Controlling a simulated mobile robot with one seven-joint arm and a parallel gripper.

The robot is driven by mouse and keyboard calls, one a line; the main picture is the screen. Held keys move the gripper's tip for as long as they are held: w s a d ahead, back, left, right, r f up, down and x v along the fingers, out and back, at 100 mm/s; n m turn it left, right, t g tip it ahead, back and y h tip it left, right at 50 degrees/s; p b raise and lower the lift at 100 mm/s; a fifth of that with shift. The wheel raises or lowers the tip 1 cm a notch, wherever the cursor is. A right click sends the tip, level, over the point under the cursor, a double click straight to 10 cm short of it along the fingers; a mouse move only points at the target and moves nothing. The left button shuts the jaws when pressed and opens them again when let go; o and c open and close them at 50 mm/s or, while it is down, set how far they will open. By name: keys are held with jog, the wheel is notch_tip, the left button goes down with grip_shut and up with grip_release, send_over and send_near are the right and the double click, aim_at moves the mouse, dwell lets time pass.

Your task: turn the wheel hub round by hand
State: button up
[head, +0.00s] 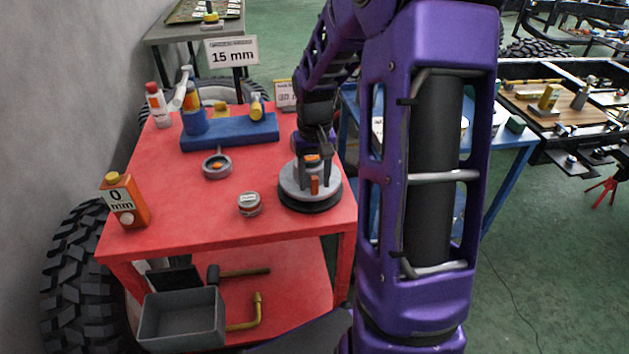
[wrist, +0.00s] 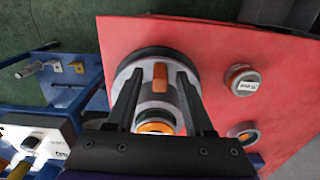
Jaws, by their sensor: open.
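The wheel hub (head: 292,188) is a light grey disc on a dark base near the right edge of the red table. It has a raised middle with an orange mark and an orange-ringed top. My gripper (head: 313,165) points down over it. In the wrist view the hub (wrist: 124,76) lies below my gripper (wrist: 158,80), with one dark finger on each side of the raised middle. The fingers are apart; whether either touches the hub, I cannot tell. My fingers hide part of the disc.
A blue bench stands close on the right. The table's front middle is clear.

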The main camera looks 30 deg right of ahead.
jog(key=shift+f, duration=0.2)
grip_shut()
jog(key=shift+r, duration=0.1)
dwell(1.3)
